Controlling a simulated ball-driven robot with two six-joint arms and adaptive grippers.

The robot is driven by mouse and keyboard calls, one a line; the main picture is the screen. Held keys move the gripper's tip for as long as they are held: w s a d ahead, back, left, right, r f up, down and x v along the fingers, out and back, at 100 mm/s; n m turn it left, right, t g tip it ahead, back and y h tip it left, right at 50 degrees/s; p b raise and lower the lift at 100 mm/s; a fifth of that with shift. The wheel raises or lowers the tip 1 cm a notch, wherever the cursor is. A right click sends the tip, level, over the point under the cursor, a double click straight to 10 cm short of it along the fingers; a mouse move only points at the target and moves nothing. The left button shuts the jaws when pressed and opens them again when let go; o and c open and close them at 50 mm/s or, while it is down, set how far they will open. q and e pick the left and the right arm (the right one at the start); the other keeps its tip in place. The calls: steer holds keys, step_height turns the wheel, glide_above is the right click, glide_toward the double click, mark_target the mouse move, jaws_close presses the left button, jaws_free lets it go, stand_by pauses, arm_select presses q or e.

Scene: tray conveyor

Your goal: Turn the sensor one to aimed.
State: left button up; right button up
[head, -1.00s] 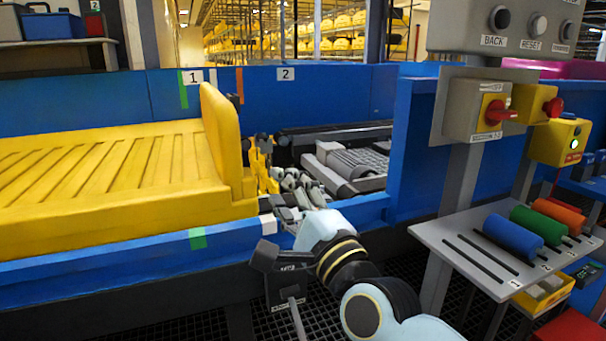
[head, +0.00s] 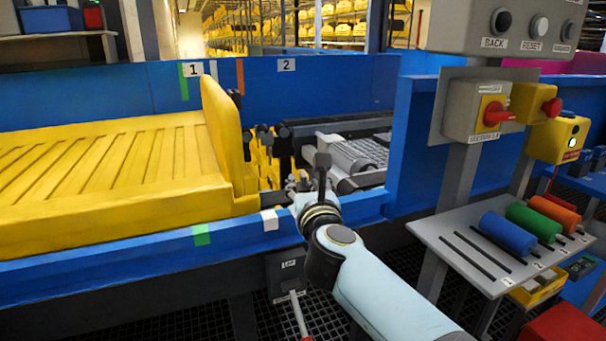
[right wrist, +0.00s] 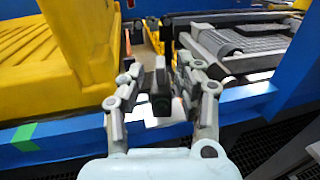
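My right gripper (head: 299,184) reaches over the near blue rail, beside the raised end of the yellow tray (head: 225,125). In the right wrist view the right gripper (right wrist: 158,72) has its fingers apart. A small dark block with a black round part, which looks like the sensor (right wrist: 160,92), stands between them above a white mark on the rail. Gaps seem to show on both sides, but contact cannot be ruled out. In the head view the gripper mostly hides this block. Its aim cannot be read. My left gripper is not in view.
The blue near rail (head: 130,250) and blue far wall (head: 340,90) border the conveyor. Small black posts (head: 264,136) stand past the tray's end. A red-handled switch (head: 493,114) and a shelf with coloured cylinders (head: 508,233) are at the right.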

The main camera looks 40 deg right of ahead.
mark_target(304, 178)
steer(key=shift+x, duration=1.85)
